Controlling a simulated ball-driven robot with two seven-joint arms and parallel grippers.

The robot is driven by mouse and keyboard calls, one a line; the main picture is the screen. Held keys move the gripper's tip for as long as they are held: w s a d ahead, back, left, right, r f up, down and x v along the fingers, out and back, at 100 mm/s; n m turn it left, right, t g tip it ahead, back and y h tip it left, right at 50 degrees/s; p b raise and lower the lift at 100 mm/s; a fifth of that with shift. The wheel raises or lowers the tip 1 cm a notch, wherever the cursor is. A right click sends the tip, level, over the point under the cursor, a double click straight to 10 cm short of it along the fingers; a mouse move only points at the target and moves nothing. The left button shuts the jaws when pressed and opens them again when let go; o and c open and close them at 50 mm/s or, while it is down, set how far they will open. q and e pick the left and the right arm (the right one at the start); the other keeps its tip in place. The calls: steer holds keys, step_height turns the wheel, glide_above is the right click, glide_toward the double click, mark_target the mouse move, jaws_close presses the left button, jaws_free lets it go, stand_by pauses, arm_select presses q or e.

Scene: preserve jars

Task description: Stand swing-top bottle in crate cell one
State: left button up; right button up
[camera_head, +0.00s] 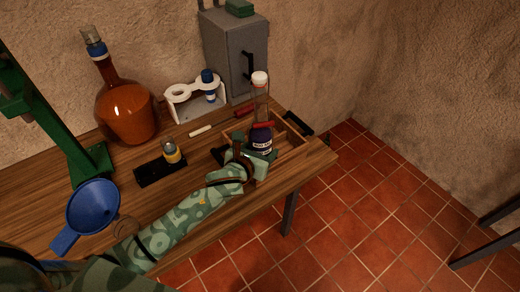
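A tall clear bottle with a white top (260,96) stands upright at the wooden crate (294,141). Directly below it in the picture is a dark purple, labelled body with a red band (262,139). I cannot tell whether this is the bottle's lower part or a separate jar in front. My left gripper (246,156), on the green patterned arm from the lower left, is at the crate's near side, by the base of the dark body. The base is hidden, and the finger gap does not show clearly. My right gripper is not in view.
A blue funnel (93,207), a dark block with a small jar (171,152), an amber jug (127,112), a white holder with a blue-capped bottle (194,102) and a grey cabinet (236,58) share the table (48,163). A green stand (50,120) rises at left.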

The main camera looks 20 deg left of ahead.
arm_select(q)
steer(key=shift+s+f, duration=0.15)
steer(key=shift+f, duration=0.35)
steer(key=o, duration=1.5)
steer(key=shift+s+a+f, duration=0.1)
steer(key=shift+f, duration=0.1)
steer(key=shift+c, duration=0.2)
steer(key=shift+f, duration=0.1)
steer(key=shift+r, duration=0.45)
steer(key=r+p+v, duration=0.1)
steer(key=p+v, duration=0.2)
steer(key=v, duration=0.9)
